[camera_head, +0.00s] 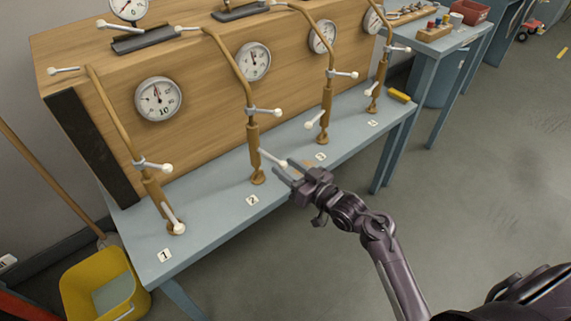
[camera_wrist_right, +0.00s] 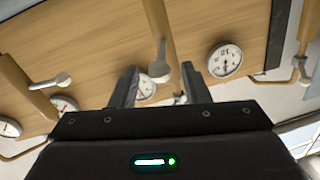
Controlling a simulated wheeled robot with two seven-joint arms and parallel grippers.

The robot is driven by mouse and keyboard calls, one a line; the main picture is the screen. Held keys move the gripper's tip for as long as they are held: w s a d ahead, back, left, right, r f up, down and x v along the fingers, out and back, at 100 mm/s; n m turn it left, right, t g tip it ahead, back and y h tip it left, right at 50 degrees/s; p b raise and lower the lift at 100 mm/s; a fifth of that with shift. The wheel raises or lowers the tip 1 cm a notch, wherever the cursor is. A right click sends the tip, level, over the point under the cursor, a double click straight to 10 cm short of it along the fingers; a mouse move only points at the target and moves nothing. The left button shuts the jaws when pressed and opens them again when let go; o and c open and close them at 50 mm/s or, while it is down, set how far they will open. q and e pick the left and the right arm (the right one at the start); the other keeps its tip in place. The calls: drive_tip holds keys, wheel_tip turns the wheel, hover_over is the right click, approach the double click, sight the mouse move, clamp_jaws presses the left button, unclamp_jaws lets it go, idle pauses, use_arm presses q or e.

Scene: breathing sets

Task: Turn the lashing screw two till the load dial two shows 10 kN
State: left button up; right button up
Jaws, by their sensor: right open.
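Lashing screw two (camera_head: 253,135) is a brown turnbuckle on a rod. It stands on the bench behind label 2 (camera_head: 252,200). A white ball-ended lever (camera_head: 270,157) sticks out of its lower part toward my right gripper (camera_head: 285,169). Load dial two (camera_head: 253,61) is a round white gauge on the wooden board beside the rod; its needle points roughly upward, and the figures are too small to read. My right gripper is open, its fingertips close by the lever's ball. In the right wrist view a white ball-ended lever (camera_wrist_right: 160,68) shows between the fingers (camera_wrist_right: 160,85); contact cannot be told. My left gripper is out of view.
Similar screws stand on either side, at label 1 (camera_head: 165,255) and label 3 (camera_head: 321,156). The wooden board (camera_head: 205,80) rises behind them. A yellow bin (camera_head: 82,292) is at lower left.

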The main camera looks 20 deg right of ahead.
sight(267, 155)
drive_tip(key=shift+x, duration=1.05)
drive_tip(key=shift+c, duration=0.2)
clamp_jaws()
